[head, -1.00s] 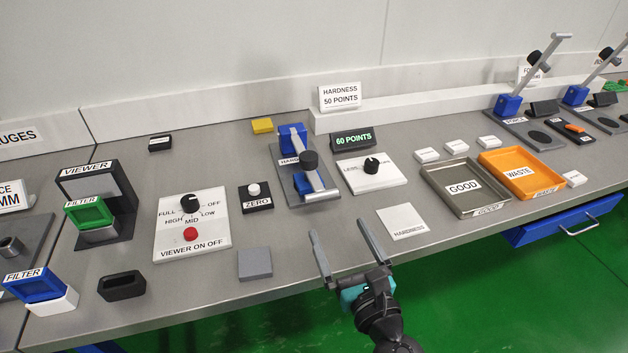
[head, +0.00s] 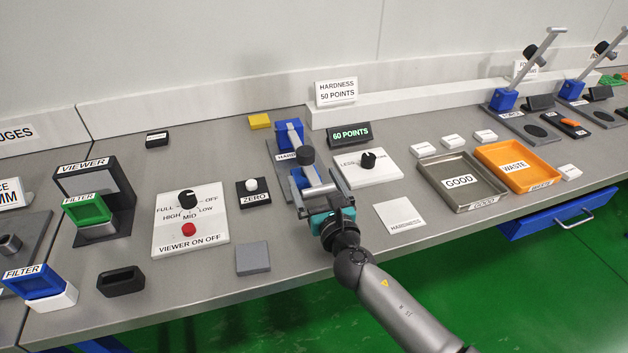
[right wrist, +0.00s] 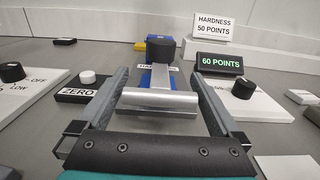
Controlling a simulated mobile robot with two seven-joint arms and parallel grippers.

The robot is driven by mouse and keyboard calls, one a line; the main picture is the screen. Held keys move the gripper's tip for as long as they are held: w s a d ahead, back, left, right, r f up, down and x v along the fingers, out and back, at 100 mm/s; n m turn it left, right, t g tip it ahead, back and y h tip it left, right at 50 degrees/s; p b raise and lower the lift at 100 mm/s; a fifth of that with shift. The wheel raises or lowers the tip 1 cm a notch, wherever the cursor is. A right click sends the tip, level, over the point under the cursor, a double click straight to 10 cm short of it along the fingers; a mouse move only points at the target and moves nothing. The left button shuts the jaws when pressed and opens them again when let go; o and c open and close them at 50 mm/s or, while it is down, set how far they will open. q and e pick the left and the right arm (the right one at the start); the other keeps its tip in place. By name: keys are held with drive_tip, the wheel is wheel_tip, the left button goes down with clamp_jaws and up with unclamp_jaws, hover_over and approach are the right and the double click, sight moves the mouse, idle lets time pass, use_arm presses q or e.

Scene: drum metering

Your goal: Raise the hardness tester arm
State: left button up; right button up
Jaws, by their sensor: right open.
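The hardness tester is a grey plate with a blue post at its back. Its metal arm (head: 297,138) lies lowered, with a black round weight (head: 306,155) on it and a metal crossbar handle (head: 319,190) at its front end. In the right wrist view the handle (right wrist: 158,102) lies crosswise between the fingers, and the black weight (right wrist: 161,50) stands behind it. My right gripper (head: 318,182) is open, its fingers on either side of the handle; contact cannot be told. My left gripper is not in view.
A display reading 60 POINTS (head: 348,135) and a white knob panel (head: 385,167) stand to the right. The ZERO button (head: 252,188) is at the left. A HARDNESS card (head: 400,215) lies in front, with the GOOD tray (head: 430,183) beyond it at right.

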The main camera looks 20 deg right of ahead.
drive_tip(key=shift+w, duration=0.3)
drive_tip(key=shift+c, duration=0.2)
clamp_jaws()
idle(0.5)
